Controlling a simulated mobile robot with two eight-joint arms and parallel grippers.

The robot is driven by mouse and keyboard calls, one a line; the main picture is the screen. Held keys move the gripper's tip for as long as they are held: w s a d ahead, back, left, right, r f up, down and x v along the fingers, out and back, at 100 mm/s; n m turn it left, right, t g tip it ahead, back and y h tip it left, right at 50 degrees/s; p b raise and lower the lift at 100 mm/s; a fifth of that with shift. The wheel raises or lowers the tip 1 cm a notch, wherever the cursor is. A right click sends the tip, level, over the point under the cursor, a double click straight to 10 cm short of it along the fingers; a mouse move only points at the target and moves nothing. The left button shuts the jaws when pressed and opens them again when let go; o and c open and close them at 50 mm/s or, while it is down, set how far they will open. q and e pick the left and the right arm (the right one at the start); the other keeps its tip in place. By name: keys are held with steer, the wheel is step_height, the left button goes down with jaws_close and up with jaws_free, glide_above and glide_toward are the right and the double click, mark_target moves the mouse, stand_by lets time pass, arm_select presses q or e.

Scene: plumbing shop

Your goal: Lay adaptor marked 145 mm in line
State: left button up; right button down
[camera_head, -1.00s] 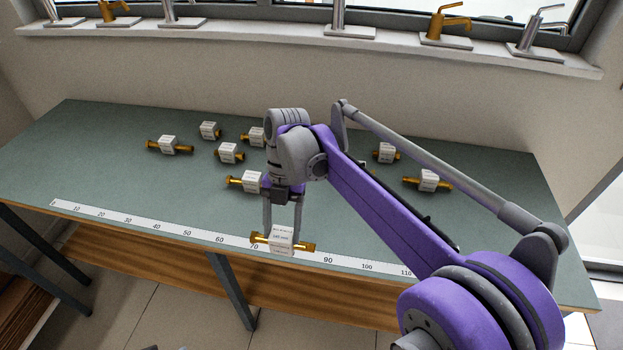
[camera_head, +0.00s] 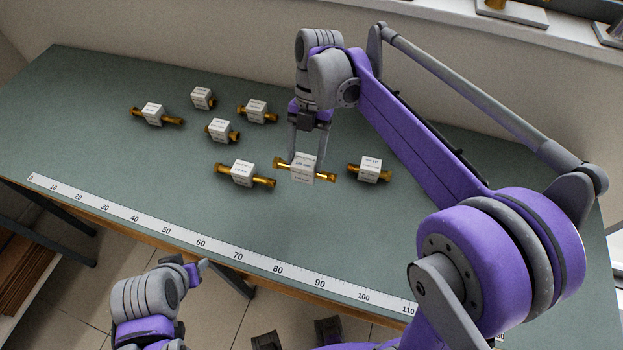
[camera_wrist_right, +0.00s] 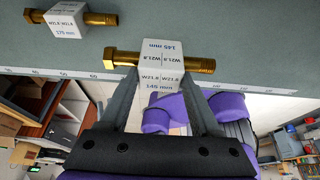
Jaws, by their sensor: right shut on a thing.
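The held adaptor, a white block with brass ends (camera_head: 304,170), is in my right gripper (camera_head: 305,156). In the right wrist view its label reads 145 mm (camera_wrist_right: 160,74), and both fingers (camera_wrist_right: 158,95) are shut on it. The head view shows it over the green bench top (camera_head: 130,165), behind the white scale strip (camera_head: 180,233); its height above the bench is unclear. Part of my left arm (camera_head: 150,300) shows at the lower left. Its gripper end (camera_head: 197,270) is small, and its jaws cannot be made out.
Several similar adaptors lie on the bench: one left of the held adaptor (camera_head: 243,173), one to its right (camera_head: 370,169) and others behind to the left (camera_head: 219,130). One in the wrist view reads 175 mm (camera_wrist_right: 66,19). The bench between them and the scale is clear.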

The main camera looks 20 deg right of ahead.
mark_target(305, 171)
steer(key=shift+f, duration=0.3)
step_height(305, 171, down, 4)
steer(key=shift+s+a+f, duration=0.1)
steer(key=shift+f, duration=2.55)
steer(key=shift+b, duration=0.3)
steer(key=shift+c, duration=0.5)
jaws_free()
steer(key=shift+f, duration=0.1)
